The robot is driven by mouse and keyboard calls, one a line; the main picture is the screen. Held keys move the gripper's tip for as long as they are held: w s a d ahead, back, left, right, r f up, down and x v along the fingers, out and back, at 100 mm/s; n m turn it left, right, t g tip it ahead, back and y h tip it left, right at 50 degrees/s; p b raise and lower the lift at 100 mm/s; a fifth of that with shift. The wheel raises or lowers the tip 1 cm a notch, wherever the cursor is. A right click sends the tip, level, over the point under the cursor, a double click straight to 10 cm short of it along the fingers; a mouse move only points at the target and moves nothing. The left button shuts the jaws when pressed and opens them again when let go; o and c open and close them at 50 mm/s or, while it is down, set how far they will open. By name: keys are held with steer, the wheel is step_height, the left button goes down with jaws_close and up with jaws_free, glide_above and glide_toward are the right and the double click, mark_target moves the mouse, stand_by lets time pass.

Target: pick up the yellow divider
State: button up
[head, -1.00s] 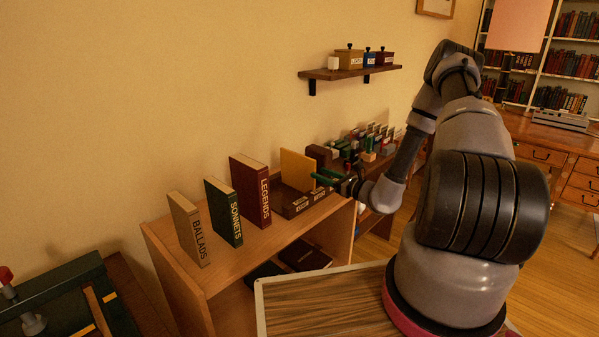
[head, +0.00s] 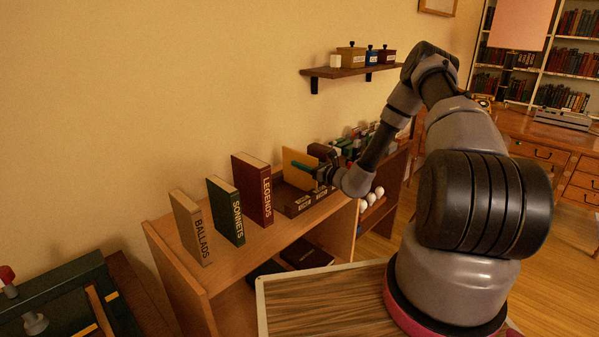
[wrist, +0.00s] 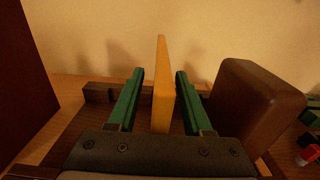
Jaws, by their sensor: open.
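The yellow divider (head: 297,166) is a thin upright panel standing in a low dark brown tray (head: 289,208) on top of the wooden bookcase. In the wrist view the divider (wrist: 162,85) is seen nearly edge-on. My gripper (head: 322,172) is at the divider. In the wrist view its two green fingers (wrist: 158,100) are open, one on each side of the divider, with a visible gap on both sides. The gap at the right finger looks slightly smaller. The divider's lower edge is hidden behind the gripper body.
A brown rounded block (wrist: 245,105) stands close to the right finger. The red LEGENDS book (head: 252,190), green SONNETS book (head: 225,210) and tan BALLADS book (head: 190,228) stand to the left. A wall shelf (head: 350,71) with small boxes hangs above.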

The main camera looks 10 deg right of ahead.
jaws_close()
